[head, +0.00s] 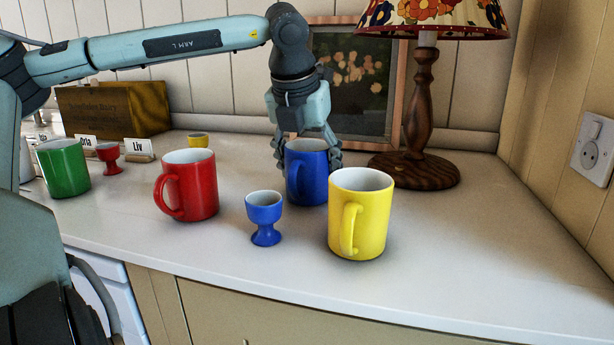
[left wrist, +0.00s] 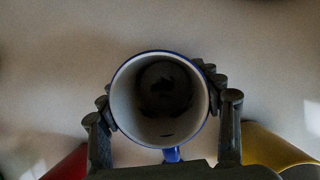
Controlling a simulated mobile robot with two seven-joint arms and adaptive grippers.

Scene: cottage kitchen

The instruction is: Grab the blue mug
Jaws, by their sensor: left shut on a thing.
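The blue mug (head: 307,178) stands upright on the white counter, behind and left of the yellow mug. Its white inside and blue rim (left wrist: 160,54) show from above in the left wrist view. My left gripper (head: 307,152) reaches down over it from above, with fingers on both sides of the mug. In the left wrist view my left gripper (left wrist: 163,108) is shut on the mug, one finger against each side. The mug's handle (left wrist: 171,155) points toward the palm side there. I cannot tell any gap under the mug. My right gripper is not in view.
A yellow mug (head: 358,222) stands close in front, right. A blue egg cup (head: 265,217) and red mug (head: 187,186) are to the left. A green mug (head: 64,169), red egg cup (head: 110,158) and wooden box (head: 115,108) are farther left. A lamp (head: 424,110) stands behind right.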

